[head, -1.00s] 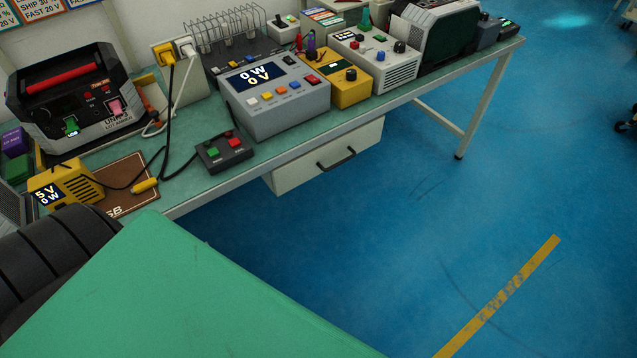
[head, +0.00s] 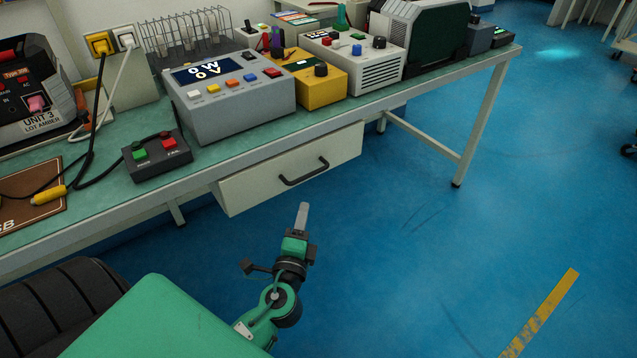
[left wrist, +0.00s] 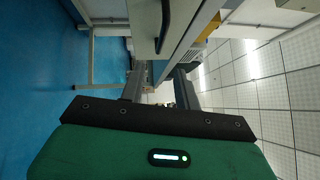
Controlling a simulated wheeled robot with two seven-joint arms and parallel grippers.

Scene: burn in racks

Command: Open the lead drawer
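The drawer (head: 292,168) is a pale box front with a dark bar handle (head: 304,172), hung under the bench top. It looks closed. My left gripper (head: 303,217) is below and in front of the drawer, apart from the handle and pointing towards it. In the left wrist view the handle (left wrist: 164,24) shows at the top, beyond the fingers. The two fingers (left wrist: 158,88) stand apart there with nothing between them, so the gripper is open. My right gripper is not in view.
The green-topped bench (head: 215,155) carries a grey meter box (head: 235,105), a yellow unit (head: 315,85), a button box (head: 157,157) and cables. A bench leg (head: 478,135) stands at the right. The blue floor (head: 420,260) before the drawer is clear.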

